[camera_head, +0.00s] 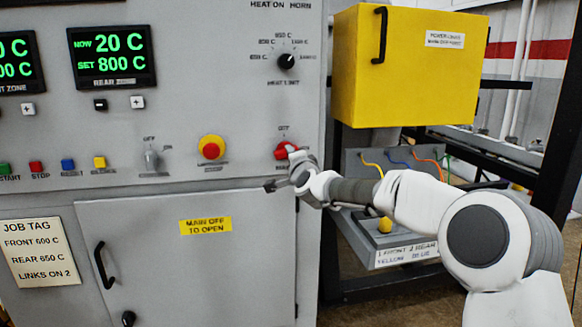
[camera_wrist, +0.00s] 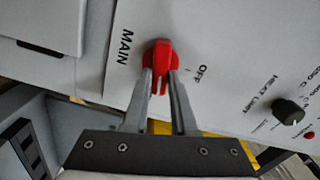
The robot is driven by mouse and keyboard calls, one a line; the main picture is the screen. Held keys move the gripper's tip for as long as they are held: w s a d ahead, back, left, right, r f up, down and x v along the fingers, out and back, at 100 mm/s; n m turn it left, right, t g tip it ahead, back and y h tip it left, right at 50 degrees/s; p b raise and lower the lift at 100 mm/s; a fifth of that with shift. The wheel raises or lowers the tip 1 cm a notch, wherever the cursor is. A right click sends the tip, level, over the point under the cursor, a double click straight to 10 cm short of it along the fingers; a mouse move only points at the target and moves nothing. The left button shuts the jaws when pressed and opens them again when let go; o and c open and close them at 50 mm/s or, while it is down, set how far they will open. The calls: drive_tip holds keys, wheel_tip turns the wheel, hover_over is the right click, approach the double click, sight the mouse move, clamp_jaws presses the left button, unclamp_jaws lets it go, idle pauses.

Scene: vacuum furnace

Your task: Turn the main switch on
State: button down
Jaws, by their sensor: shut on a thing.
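The main switch is a red rotary knob (camera_head: 285,150) on the right side of the grey furnace panel, below a small OFF label. In the wrist view the red knob (camera_wrist: 160,50) stands between the MAIN label and the OFF label. My gripper (camera_head: 294,160) has come to it from the lower right. In the wrist view the two fingers of my gripper (camera_wrist: 161,78) are closed on the sides of the knob. Part of the knob is hidden by the fingers in the head view, and I cannot tell its exact turn position.
A red-and-yellow stop button (camera_head: 211,148) and a grey lever switch (camera_head: 151,159) sit left of the knob. The heat limit dial (camera_head: 286,61) is above. A yellow box (camera_head: 405,70) juts out at right. A cabinet door (camera_head: 180,270) is below.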

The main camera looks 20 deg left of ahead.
drive_tip(key=shift+f+m+b, duration=0.15)
drive_tip(key=shift+m+b, duration=0.8)
drive_tip(key=shift+m, duration=0.65)
drive_tip(key=c, duration=0.7)
unclamp_jaws()
drive_tip(key=shift+d, duration=0.1)
drive_tip(key=shift+b+v, duration=0.65)
drive_tip(key=shift+v, duration=8)
drive_tip(key=shift+s, duration=0.1)
